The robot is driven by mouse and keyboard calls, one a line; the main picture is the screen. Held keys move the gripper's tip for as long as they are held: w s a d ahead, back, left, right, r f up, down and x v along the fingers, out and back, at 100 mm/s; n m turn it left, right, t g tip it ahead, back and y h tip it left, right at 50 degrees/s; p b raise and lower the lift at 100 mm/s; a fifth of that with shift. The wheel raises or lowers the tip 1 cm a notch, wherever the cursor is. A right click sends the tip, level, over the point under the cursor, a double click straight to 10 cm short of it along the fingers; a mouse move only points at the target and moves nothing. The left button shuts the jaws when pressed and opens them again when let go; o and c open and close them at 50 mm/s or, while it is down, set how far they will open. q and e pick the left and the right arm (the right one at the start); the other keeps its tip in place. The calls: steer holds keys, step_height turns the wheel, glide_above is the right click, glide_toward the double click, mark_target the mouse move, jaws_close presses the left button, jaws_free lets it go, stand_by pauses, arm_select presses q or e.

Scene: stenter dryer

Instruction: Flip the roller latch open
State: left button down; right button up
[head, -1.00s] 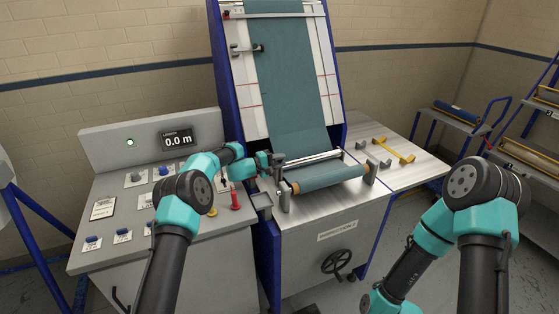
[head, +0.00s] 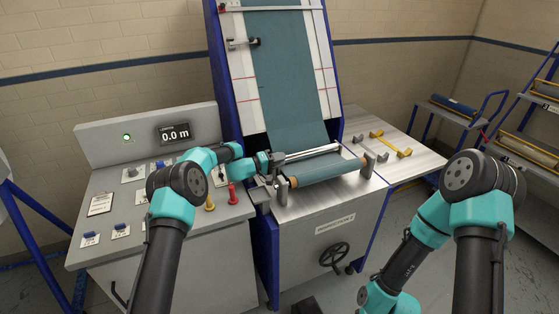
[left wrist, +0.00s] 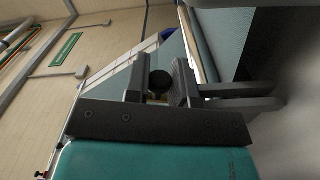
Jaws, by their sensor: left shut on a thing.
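My left gripper (head: 276,160) is at the left end of the cloth roller (head: 327,171), by the bracket there. In the left wrist view its two dark fingers (left wrist: 158,82) are closed on a round black knob (left wrist: 160,83), which I take to be the roller latch's. The latch's lever is mostly hidden by the gripper in the head view. The grey right roller bracket (head: 369,163) stands upright. My right gripper is outside the pictures; only its arm shows at the right.
A control panel (head: 110,185) with a red knob (head: 232,194) and a yellow knob (head: 209,203) lies under my left arm. Teal cloth (head: 285,75) runs down the sloping frame. A yellow handle (head: 390,144) lies on the side table, right of the roller.

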arm_select(q)
steer(key=c, duration=1)
jaws_free()
